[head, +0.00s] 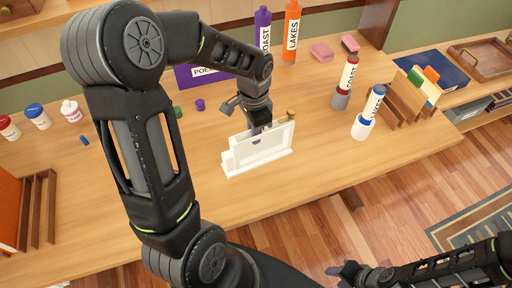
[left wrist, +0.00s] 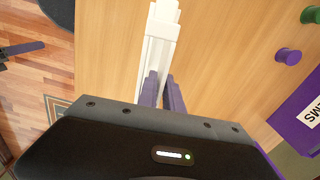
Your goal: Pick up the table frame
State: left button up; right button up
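The white table frame (head: 252,162) is an upright panel on a stepped base, at the middle of the wooden table in the head view. In the left wrist view it is a narrow white piece seen from above (left wrist: 160,45). My left gripper (head: 258,130) is at the panel from behind and above, its purple fingers (left wrist: 162,78) close together on either side of the thin panel, apparently shut on it. The fingertips are mostly hidden by the panel. The base appears to rest on the table. My right gripper (head: 345,270) is low, off the table edge, away from the frame.
Purple (head: 262,30) and orange (head: 291,35) bottles stand behind. Two label-wrapped cylinders (head: 367,115) and a wooden file rack (head: 405,98) are at right. Small jars (head: 37,118) and a slatted rack (head: 38,210) are at left. The table's front strip is clear.

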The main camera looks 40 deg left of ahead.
pick_arm(q)
jog(key=shift+f, duration=0.75)
jog(key=shift+c, duration=0.2)
grip_shut()
jog(key=shift+r, duration=0.1)
dwell(1.1)
notch_tip(320, 180, up, 10)
jog(key=shift+f+b, duration=0.1)
jog(key=shift+b, duration=0.25)
dwell(0.6)
